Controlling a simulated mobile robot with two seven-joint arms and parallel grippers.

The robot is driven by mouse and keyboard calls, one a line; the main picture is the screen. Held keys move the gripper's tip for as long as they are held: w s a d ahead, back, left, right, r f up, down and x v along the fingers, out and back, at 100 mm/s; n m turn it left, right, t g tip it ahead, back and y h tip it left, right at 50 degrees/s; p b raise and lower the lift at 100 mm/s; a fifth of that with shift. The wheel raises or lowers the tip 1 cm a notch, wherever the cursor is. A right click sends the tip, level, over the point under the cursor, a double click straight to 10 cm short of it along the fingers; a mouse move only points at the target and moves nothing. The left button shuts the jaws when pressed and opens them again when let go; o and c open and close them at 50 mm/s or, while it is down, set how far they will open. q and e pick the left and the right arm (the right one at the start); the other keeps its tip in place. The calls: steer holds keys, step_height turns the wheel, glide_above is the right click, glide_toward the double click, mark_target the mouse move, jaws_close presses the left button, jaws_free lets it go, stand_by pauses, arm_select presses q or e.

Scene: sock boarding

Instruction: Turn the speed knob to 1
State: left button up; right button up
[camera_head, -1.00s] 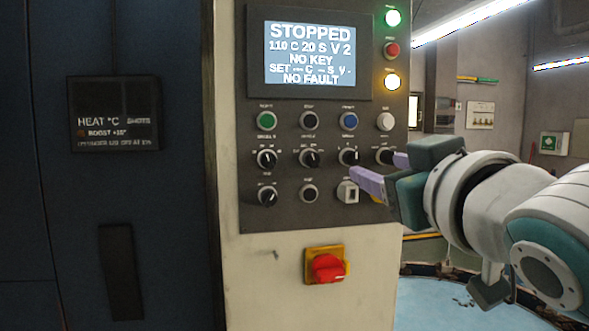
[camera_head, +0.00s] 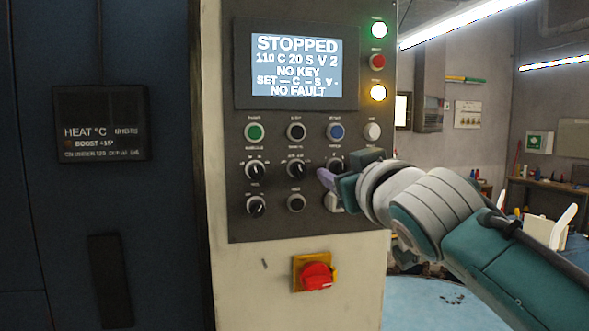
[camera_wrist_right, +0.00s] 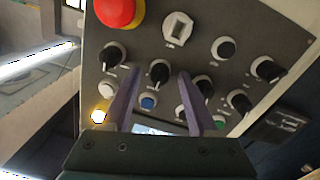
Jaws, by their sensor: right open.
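The control panel (camera_head: 276,225) carries a row of black knobs with white pointers. The left knob (camera_head: 257,170) and the second knob (camera_head: 297,170) show clearly; the third, below the blue button (camera_head: 336,131), is mostly hidden by my right gripper (camera_head: 330,180). In the right wrist view, which is upside down, my right gripper (camera_wrist_right: 160,78) is open, with the third knob (camera_wrist_right: 158,72) showing between its purple fingers. I cannot tell whether they touch it. The labels are too small to read, so which knob is speed is unclear. The screen (camera_head: 296,66) reads STOPPED, 110 C 20 S V 2. My left gripper is not in view.
Below the row are another knob (camera_head: 256,206), a black button (camera_head: 296,203) and a white switch (camera_wrist_right: 178,27). The red emergency knob (camera_head: 316,276) is lower down. A dark cabinet (camera_head: 100,200) stands left. A room with a workbench opens at right.

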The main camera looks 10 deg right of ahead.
steer(key=shift+c, duration=0.2)
jaws_close()
stand_by(0.4)
